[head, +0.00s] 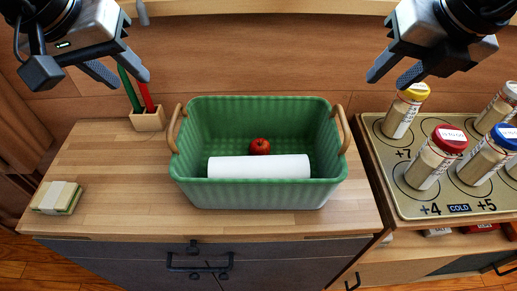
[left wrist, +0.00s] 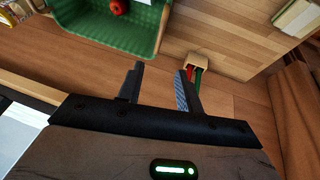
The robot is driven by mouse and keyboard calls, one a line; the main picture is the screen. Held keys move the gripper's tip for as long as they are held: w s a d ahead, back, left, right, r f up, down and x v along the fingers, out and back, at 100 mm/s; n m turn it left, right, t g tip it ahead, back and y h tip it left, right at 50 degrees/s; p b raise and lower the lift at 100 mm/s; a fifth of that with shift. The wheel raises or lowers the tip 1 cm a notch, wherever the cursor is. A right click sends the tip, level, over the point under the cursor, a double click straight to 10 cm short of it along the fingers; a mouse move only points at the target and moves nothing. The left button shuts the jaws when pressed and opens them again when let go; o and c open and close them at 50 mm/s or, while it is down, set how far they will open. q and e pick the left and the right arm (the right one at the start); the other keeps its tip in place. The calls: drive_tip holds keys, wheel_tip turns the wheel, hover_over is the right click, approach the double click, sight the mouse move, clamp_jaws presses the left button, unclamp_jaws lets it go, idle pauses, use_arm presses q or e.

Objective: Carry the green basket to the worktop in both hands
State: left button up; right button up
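The green basket (head: 258,195) stands upright on the wooden worktop (head: 110,185). It has a wooden handle on its left side (head: 176,128) and another on its right side (head: 342,129). A red apple (head: 260,146) and a white roll (head: 258,167) lie inside. My left gripper (head: 118,80) is open and empty, above and left of the basket. In the left wrist view my left gripper (left wrist: 160,88) has its fingers apart, with the basket (left wrist: 120,22) beyond them. My right gripper (head: 391,78) is open and empty, above and right of the basket. Neither touches it.
A small wooden holder (head: 147,120) with a red and a green item stands behind the basket's left side. A banded stack (head: 57,197) lies at the worktop's left. A marked tray (head: 408,206) with several capped jars stands at the right. Drawers are below the front edge.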

sight(173, 117)
drive_tip(key=shift+s, duration=0.1)
